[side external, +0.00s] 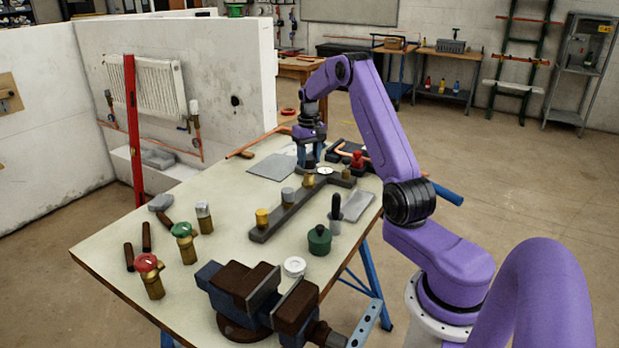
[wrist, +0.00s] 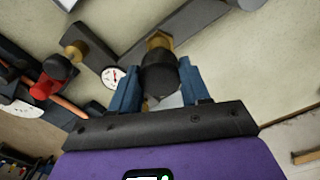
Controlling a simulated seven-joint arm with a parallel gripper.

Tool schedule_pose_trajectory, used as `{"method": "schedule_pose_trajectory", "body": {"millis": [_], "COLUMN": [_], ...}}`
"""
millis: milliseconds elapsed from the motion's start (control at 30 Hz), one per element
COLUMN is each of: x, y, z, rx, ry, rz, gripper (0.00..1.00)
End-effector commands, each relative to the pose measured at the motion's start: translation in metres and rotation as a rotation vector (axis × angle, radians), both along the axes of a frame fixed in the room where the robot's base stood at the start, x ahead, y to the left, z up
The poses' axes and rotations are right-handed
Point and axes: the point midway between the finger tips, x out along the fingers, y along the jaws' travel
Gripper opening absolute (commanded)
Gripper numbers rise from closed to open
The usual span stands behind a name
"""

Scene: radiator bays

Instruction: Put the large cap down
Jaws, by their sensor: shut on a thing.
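My gripper (side external: 309,160) points down over the far part of the bench. In the wrist view its blue fingers (wrist: 158,69) are shut on a dark, rounded piece, which I take to be the large cap (wrist: 160,82). A brass fitting (wrist: 159,42) shows just beyond the cap; I cannot tell whether they touch. In the side view the cap is hard to make out between the fingers, and a brass fitting (side external: 308,182) stands just below them on the dark grey bar rack (side external: 275,228).
A gauge (side external: 324,170) lies beside the gripper, and a red-topped piece (side external: 357,160) is to its right. Brass and grey pieces stand along the rack. A green pot (side external: 319,240), white ring (side external: 294,266) and vise (side external: 240,285) are nearer. A grey sheet (side external: 272,166) lies left.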

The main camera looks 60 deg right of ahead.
Motion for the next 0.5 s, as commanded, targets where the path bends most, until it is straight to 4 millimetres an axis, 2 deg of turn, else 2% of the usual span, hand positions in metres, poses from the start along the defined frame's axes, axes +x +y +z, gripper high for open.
{"method": "schedule_pose_trajectory", "body": {"millis": [267, 367, 500], "x": [-0.004, -0.015, -0.045], "y": [0.0, 0.0, 0.001], "z": [0.006, 0.011, 0.023], "rx": [0.0, 0.0, -0.001], "ry": [-0.001, -0.001, -0.002], "rz": [-0.001, -0.002, -0.004], "gripper": [0.07, 0.07, 0.07]}}
